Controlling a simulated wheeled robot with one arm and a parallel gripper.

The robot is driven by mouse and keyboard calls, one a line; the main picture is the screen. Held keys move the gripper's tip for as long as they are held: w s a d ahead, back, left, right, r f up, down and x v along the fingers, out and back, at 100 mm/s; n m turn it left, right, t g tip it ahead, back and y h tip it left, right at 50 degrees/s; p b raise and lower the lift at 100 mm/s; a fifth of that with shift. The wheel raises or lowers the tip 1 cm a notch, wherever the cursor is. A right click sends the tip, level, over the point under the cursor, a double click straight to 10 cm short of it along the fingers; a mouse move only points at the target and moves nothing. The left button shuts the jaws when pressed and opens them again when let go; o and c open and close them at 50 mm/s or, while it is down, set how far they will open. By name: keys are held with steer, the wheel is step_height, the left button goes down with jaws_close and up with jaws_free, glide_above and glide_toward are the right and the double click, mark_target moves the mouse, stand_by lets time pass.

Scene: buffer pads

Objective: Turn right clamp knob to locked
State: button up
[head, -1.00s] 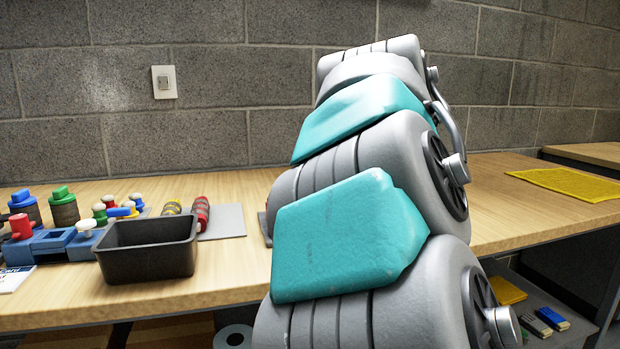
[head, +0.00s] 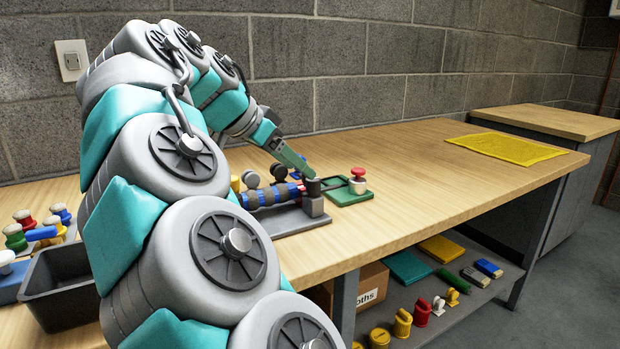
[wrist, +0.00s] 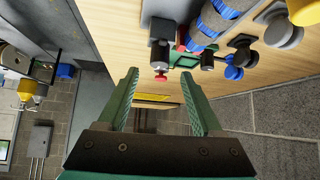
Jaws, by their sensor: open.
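A clamp fixture (head: 285,222) stands on the bench, with a blue and grey cylinder (head: 268,196) lying along it. At its right end is a grey block (head: 313,207) with a dark knob on top (head: 313,187). Two more round dark knobs (head: 278,171) stand behind the cylinder. I cannot tell which knob is the right clamp knob or how it is turned. My gripper (head: 306,170) is just above the right-end block in the head view. In the wrist view my gripper (wrist: 160,76) is open, with nothing held between its green fingers.
A green plate with a red knob (head: 358,181) stands just right of the fixture. A black bin (head: 62,290) and several colored parts are at the left. A yellow mat (head: 510,149) lies far right. The bench between is clear. A lower shelf (head: 445,300) holds small items.

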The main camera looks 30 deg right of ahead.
steer(key=shift+x, duration=3.3)
steer(key=shift+c, duration=0.4)
jaws_close()
